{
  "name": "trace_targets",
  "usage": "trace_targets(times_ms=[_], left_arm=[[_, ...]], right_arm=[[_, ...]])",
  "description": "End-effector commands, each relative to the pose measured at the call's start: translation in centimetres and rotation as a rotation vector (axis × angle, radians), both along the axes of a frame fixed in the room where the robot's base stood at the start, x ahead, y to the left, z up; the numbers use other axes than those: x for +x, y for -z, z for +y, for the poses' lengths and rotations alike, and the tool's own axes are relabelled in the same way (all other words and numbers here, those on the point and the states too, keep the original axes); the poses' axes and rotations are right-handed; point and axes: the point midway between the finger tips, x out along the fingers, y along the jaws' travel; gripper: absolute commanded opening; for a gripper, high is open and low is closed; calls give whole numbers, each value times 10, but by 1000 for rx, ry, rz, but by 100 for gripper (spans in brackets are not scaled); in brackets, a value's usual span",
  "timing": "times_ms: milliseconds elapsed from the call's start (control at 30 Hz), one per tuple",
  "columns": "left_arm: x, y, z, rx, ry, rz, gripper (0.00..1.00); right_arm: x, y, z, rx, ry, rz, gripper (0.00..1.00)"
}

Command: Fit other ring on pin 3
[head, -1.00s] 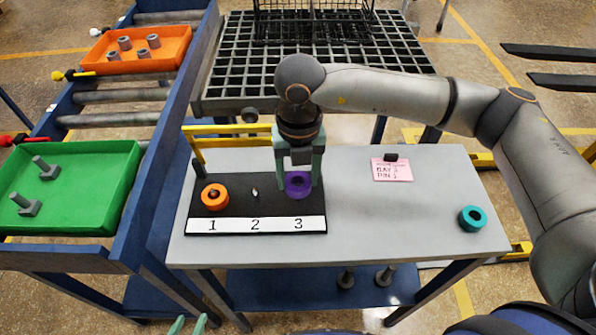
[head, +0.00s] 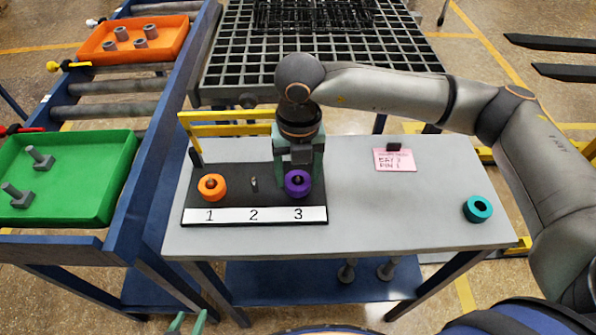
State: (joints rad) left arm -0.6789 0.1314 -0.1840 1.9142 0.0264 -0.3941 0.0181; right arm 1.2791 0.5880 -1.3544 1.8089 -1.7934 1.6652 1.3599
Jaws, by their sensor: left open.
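The black pin board (head: 229,178) lies on the grey table with a white strip marked 1, 2, 3. An orange ring (head: 211,187) sits around pin 1. Pin 2 (head: 254,184) is bare. A purple ring (head: 297,184) is at pin 3, and a pin tip seems to show in its hole. My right gripper (head: 298,172) points down over pin 3, its fingers on both sides of the purple ring. I cannot tell whether the ring rests on the board. A teal ring (head: 478,208) lies at the table's right end. My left gripper (head: 187,323) is open and empty at the bottom edge.
A yellow frame (head: 226,122) stands behind the board. A green tray (head: 70,190) and an orange tray (head: 133,45) with grey parts sit on the roller conveyor at left. The table's right half is mostly clear.

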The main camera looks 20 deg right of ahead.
Motion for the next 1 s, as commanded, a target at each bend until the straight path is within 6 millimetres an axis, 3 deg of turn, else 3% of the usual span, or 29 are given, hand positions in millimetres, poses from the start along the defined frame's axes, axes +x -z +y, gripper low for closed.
trace_targets(times_ms=[33,233,567,667,1000], left_arm=[[0,0,0,0,0,0,50],[0,0,0,0,0,0,50],[0,1,0,0,0,0,50],[0,2,0,0,0,0,50],[0,7,0,0,0,0,50]], right_arm=[[0,0,0,0,-1,0,76],[0,0,0,0,-1,0,98],[0,-4,0,-1,0,0,98],[1,-17,0,1,-1,-2,98],[1,-90,-1,1,0,-4,98]])
